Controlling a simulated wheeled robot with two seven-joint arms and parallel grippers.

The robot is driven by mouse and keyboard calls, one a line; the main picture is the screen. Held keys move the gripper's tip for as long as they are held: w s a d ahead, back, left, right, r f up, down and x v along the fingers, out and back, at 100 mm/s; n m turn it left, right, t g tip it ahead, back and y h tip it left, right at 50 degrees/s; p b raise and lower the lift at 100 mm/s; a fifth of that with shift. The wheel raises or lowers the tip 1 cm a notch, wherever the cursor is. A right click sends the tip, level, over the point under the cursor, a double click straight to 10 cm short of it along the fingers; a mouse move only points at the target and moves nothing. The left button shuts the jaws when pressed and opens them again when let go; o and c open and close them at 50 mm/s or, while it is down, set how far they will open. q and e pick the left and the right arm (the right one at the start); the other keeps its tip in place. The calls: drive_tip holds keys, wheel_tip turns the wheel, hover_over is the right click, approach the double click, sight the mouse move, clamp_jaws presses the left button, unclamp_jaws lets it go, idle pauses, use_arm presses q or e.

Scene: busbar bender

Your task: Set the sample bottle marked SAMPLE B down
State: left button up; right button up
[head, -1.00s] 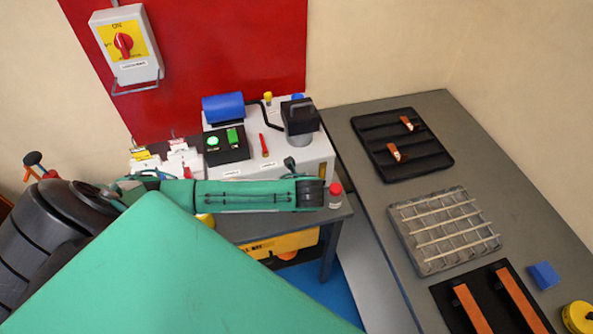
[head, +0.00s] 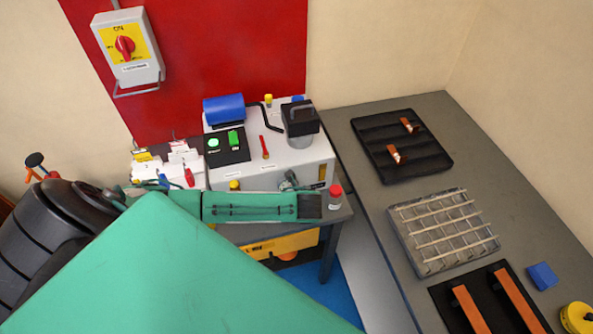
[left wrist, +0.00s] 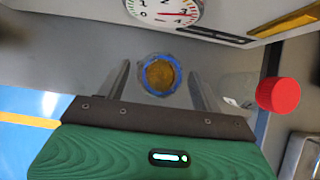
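My left gripper (left wrist: 160,72) is open, with its two fingers apart on the grey bench. Between them is a round amber disc with a ragged blue rim (left wrist: 159,76). Gaps show on both sides of it, and I cannot tell whether it is a bottle seen from above. A clear bottle with a red cap (left wrist: 278,95) stands to the right, outside the fingers. In the head view this red-capped bottle (head: 335,197) stands beside the dark end of my left arm (head: 310,206). The fingers are hidden there. I can read no SAMPLE B mark. My right gripper is not in view.
The bender machine (head: 285,170) stands behind my left arm. Its dial gauge (left wrist: 165,10) is close beyond the fingers. A yellow-topped item (head: 234,185) is near its front. The right bench (head: 350,150) holds a black tray (head: 385,175), a wire-topped block (head: 440,262) and copper bars (head: 515,300).

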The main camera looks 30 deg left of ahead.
use_arm(q)
drive_tip(key=shift+r, duration=0.15)
drive_tip(key=b+v, duration=0.2)
drive_tip(key=v, duration=1)
